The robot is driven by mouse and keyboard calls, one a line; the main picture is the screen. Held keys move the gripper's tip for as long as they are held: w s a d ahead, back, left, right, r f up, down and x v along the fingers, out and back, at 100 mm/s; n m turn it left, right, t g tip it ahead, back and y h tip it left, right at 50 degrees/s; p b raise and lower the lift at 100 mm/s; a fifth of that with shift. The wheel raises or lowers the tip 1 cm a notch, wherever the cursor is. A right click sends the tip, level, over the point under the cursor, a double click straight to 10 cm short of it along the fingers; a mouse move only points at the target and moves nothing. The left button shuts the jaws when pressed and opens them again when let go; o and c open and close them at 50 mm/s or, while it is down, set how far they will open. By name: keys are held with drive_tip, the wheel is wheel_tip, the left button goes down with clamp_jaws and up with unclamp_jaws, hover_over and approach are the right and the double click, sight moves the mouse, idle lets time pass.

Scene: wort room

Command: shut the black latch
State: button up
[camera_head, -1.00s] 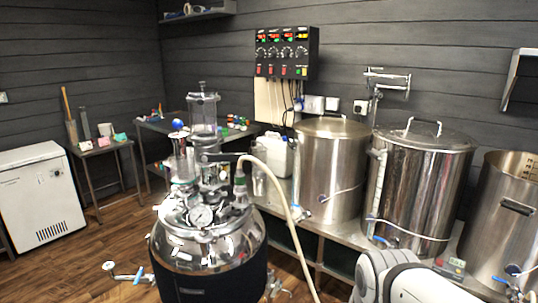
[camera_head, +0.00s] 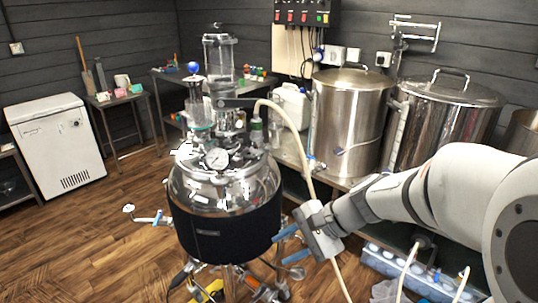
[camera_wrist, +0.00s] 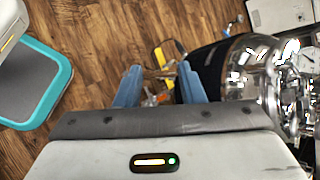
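A shiny steel vessel (camera_head: 222,200) with a black jacket stands left of my gripper (camera_head: 284,246). A black lever-like part (camera_head: 236,103) sticks out sideways at the top of its fittings, near the pale hose; it may be the black latch, but I cannot tell whether it is open or shut. My gripper's blue fingers are apart and empty, low beside the jacket and well below the lid. In the wrist view, my gripper (camera_wrist: 160,84) points down towards the floor, with the vessel's steel top (camera_wrist: 262,75) to the right. No latch is clear there.
The pale hose (camera_head: 303,150) arches from the vessel down past my gripper. Steel kettles (camera_head: 350,115) stand on a bench behind. Tools and a yellow item (camera_head: 208,291) lie beneath the vessel. A teal-rimmed grey item (camera_wrist: 52,58) is left in the wrist view.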

drive_tip(key=w+a+m+t+y, duration=0.1)
drive_tip(key=w+m, duration=0.1)
drive_tip(key=w, duration=0.1)
drive_tip(key=w+a+m+t+y+b, duration=0.1)
drive_tip(key=w+m+y, duration=0.1)
drive_tip(key=w+m, duration=0.1)
drive_tip(key=w+a+f+m+t+y, duration=0.1)
drive_tip(key=w+m, duration=0.1)
drive_tip(key=w, duration=0.3)
drive_tip(key=shift+w+a+y, duration=0.15)
drive_tip(key=shift+y, duration=0.15)
drive_tip(key=c, duration=0.6)
drive_tip(key=w+m+t, duration=0.2)
drive_tip(key=w, duration=0.1)
drive_tip(key=w+d+f+m+t+b, duration=0.1)
drive_tip(key=w+m+t, duration=0.1)
drive_tip(key=w+m, duration=0.1)
drive_tip(key=w+d+f+m+t, duration=0.1)
drive_tip(key=w+m+t, duration=0.1)
drive_tip(key=w, duration=0.3)
drive_tip(key=shift+d+f+m+t+y, duration=0.15)
drive_tip(key=shift+d+m+t+y, duration=0.15)
drive_tip(key=shift+m, duration=0.4)
clamp_jaws()
drive_tip(key=shift+w+d+f+m+t+b, duration=0.1)
drive_tip(key=shift+w+d+m+t+b, duration=0.15)
drive_tip(key=shift+w+m, duration=0.2)
